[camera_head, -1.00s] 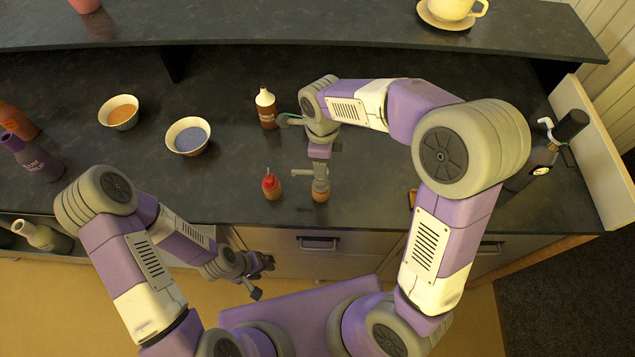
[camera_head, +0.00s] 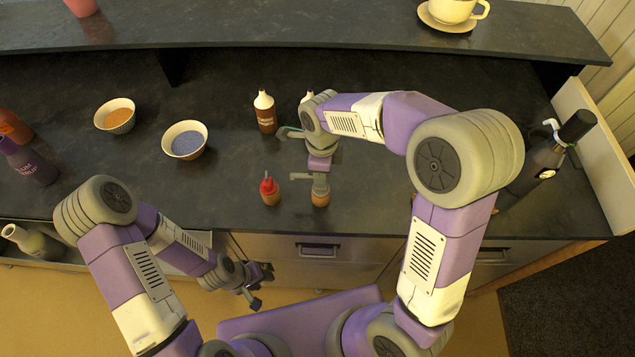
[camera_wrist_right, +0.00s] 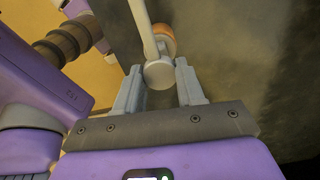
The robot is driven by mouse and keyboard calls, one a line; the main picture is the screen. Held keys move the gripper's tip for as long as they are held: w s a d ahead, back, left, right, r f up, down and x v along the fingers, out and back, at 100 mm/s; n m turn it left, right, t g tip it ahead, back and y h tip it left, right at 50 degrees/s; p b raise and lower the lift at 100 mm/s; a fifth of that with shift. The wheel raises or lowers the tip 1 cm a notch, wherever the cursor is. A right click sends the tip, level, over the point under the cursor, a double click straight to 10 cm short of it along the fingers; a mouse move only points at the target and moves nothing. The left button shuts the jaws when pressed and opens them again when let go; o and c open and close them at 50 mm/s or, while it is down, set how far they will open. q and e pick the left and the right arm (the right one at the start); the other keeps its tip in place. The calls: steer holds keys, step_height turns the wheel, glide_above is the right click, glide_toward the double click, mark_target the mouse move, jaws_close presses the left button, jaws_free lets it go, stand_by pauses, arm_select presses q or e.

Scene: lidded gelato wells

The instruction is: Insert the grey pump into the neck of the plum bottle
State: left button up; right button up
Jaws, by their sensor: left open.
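The plum bottle (camera_head: 33,167), dark purple with a lettered label, stands at the far left of the counter, its neck at the left picture edge. The grey pump (camera_head: 320,184) stands upright over a small orange-brown jar (camera_head: 320,200), its spout pointing left. My right gripper (camera_head: 320,174) is over the pump. In the right wrist view, the pump's round grey top (camera_wrist_right: 159,75) sits between my right fingertips (camera_wrist_right: 158,82); whether they grip it is unclear. My left gripper (camera_head: 258,283) is open and empty, in front of the counter, far from the plum bottle.
A red-topped bottle (camera_head: 269,190) stands just left of the jar. A brown bottle with a white top (camera_head: 265,112) stands behind, with two bowls (camera_head: 185,140) to the left. A dark bottle (camera_head: 540,160) is at the right. The counter's middle left is clear.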

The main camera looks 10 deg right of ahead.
steer(key=shift+c, duration=1.4)
steer(key=shift+r, duration=0.15)
steer(key=shift+r+p, duration=3.3)
steer(key=shift+r, duration=0.6)
steer(key=shift+f, duration=0.1)
